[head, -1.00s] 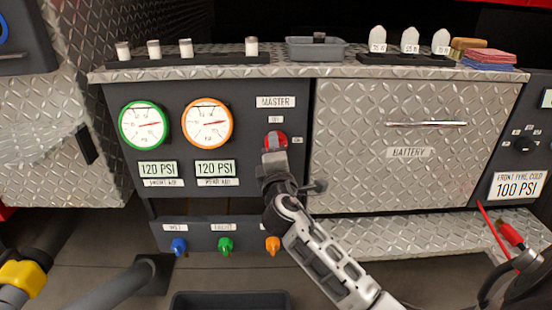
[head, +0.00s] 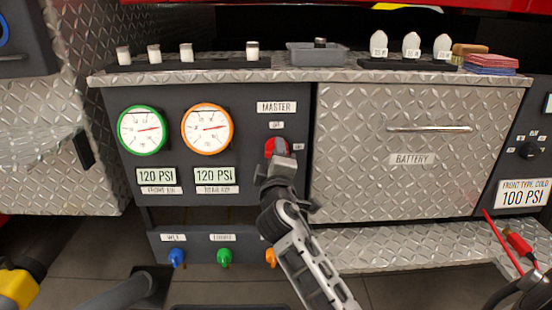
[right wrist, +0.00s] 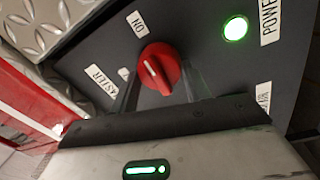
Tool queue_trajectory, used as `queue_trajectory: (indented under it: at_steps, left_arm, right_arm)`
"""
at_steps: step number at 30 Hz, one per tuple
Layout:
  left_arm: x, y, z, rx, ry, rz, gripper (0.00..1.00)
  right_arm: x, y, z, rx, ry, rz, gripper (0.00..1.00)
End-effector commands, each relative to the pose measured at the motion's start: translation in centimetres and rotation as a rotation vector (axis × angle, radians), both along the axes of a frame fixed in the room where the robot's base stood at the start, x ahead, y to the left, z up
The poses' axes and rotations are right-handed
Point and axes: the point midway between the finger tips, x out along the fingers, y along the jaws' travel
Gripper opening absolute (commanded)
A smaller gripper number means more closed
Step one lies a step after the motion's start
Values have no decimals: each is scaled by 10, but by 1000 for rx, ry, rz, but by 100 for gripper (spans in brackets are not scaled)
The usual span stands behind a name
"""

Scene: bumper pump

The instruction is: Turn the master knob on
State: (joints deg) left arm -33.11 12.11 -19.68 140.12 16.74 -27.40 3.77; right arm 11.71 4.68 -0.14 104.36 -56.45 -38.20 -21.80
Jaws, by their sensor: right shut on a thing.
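The master knob (head: 270,147) is red and sits on the dark panel under the MASTER label (head: 276,107). In the right wrist view the knob (right wrist: 160,68) has a white mark on its face, which lies on the side toward the MASTER and ON labels (right wrist: 137,23). A round green light (right wrist: 235,28) glows near the POWER label. My right gripper (head: 280,158) reaches up to the knob from below and is shut on it; its fingers are only partly visible in the wrist view.
Two round gauges (head: 141,130) (head: 207,128) are left of the knob. A BATTERY drawer (head: 415,150) with a bar handle is on the right. Blue (head: 178,257), green (head: 224,256) and orange (head: 271,257) valves sit below. A ledge with small items runs above.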

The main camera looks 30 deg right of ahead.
Motion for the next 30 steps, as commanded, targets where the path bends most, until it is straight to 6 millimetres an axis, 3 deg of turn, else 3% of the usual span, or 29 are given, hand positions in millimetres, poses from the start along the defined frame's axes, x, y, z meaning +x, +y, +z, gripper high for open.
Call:
queue_trajectory:
  at_steps: [7,8,9,10,18,22,26,30]
  left_arm:
    - [0,0,-1,1,1,1,36]
    - [0,0,-1,1,2,0,36]
    - [0,0,-2,2,3,1,36]
    - [0,0,-2,2,3,1,36]
    - [-1,0,-6,13,9,-5,36]
    - [-1,0,2,11,8,-5,36]
    - [-1,0,20,9,7,-4,36]
    - [-1,0,48,9,6,-3,36]
  right_arm:
    - [0,2,-2,7,1,4,24]
    - [0,2,-2,7,1,4,53]
    - [0,2,-2,7,1,4,64]
    - [0,2,-1,6,0,3,69]
    - [0,1,0,-1,3,1,69]
    - [0,0,2,-64,39,2,69]
    - [0,-1,5,-238,146,2,69]
    - [-1,-3,9,-534,325,2,69]
